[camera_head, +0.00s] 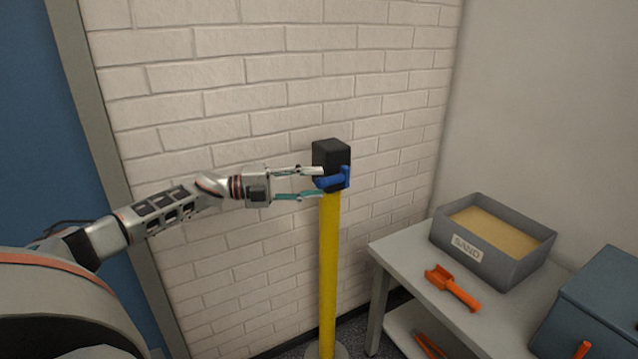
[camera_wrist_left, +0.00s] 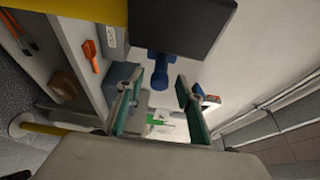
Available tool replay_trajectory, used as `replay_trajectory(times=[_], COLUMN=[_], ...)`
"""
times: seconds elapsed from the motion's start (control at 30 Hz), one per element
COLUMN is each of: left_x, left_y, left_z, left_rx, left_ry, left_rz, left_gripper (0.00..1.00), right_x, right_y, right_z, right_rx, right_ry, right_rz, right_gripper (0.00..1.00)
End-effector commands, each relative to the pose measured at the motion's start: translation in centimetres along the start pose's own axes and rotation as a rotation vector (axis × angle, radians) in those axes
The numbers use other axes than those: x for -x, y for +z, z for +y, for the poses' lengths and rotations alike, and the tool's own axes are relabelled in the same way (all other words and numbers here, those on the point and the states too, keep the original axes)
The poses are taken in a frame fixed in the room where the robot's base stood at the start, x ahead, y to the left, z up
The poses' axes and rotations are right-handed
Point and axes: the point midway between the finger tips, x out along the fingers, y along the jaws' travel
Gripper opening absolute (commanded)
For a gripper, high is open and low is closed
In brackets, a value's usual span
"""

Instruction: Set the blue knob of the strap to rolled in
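A black box-shaped head (camera_head: 331,154) sits on top of an upright yellow post (camera_head: 328,270) in front of the brick wall. The blue knob (camera_head: 334,182) sticks out of the head's lower front. In the left wrist view the black head (camera_wrist_left: 185,25) is at the top, with the blue knob (camera_wrist_left: 160,72) hanging from it. My left gripper (camera_head: 318,182) reaches in from the left at knob height. Its two fingers are apart, and the wrist view shows the knob at the gap between the fingertips (camera_wrist_left: 156,82). I cannot tell whether they touch. My right gripper is out of view.
A grey table (camera_head: 405,248) stands right of the post, holding a grey sand box (camera_head: 480,268), an orange scoop (camera_head: 453,288) and a blue-grey box (camera_head: 595,310). A blue door (camera_head: 45,130) is on the left. The wall is close behind the post.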

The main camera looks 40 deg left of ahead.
Motion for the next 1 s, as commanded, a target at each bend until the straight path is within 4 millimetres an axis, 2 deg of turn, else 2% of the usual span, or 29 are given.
replay_trajectory(times=[0.2, 0.4, 1.0], left_x=[3.2, 4.9, 5.4], left_y=[0.1, 0.1, 0.1], left_z=[0.1, 0.0, -0.1], left_rx=[0.0, 0.0, -0.002], left_ry=[0.004, 0.002, 0.0], left_rz=[-0.002, -0.003, -0.002], left_gripper=[0.36, 0.36, 0.36], right_x=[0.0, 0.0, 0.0], right_y=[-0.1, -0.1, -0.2], right_z=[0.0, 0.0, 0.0], right_rx=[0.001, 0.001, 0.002], right_ry=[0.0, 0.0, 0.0], right_rz=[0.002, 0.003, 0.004], right_gripper=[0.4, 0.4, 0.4])
